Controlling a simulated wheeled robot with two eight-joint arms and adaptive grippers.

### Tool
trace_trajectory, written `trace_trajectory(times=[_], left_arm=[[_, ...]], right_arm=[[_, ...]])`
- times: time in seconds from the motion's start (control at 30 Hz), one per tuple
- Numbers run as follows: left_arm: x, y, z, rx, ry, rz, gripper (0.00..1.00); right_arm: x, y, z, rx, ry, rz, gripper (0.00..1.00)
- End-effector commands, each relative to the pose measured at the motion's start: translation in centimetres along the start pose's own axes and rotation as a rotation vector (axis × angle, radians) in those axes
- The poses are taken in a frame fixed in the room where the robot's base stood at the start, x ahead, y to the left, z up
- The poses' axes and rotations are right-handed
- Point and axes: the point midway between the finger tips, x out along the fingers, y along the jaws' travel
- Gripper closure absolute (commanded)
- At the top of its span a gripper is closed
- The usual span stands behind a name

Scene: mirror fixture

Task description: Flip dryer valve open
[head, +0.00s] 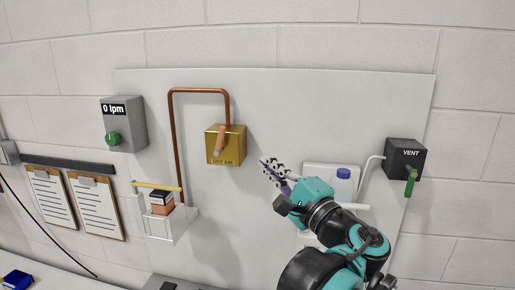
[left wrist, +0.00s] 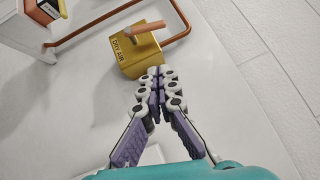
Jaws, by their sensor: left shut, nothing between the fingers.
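The dryer valve is a gold box (head: 238,148) marked "DRY AIR" on the white wall panel, with a copper-orange lever handle (head: 220,138). In the head view the handle slants down and slightly left across the box front. In the left wrist view the box (left wrist: 130,62) and handle (left wrist: 146,28) lie just beyond my fingertips. My left gripper (head: 266,165) is shut and empty, to the lower right of the box, with a visible gap to the handle. It also shows in the left wrist view (left wrist: 157,74). My right gripper is not in view.
A copper pipe (head: 174,140) loops from the box top to a lower-left holder (head: 178,225). A grey gauge (head: 123,118) reads "0 lpm". A black VENT box (head: 405,157) with a green handle is at right. A blue-capped bottle (head: 343,185) stands behind my arm.

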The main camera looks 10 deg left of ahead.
Motion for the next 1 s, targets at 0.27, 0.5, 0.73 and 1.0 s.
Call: trace_trajectory(times=[0.27,0.5,0.73,1.0], left_arm=[[5.6,0.0,0.2,0.000,-0.004,0.003,1.00],[10.0,0.0,1.0,-0.001,-0.004,0.004,1.00],[11.7,0.1,2.6,-0.001,0.000,0.003,1.00],[11.9,0.2,2.9,-0.001,0.000,0.003,1.00]], right_arm=[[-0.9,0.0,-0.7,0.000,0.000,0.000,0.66],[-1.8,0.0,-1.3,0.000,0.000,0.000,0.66],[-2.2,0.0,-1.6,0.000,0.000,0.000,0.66],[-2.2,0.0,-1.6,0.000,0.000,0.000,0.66]])
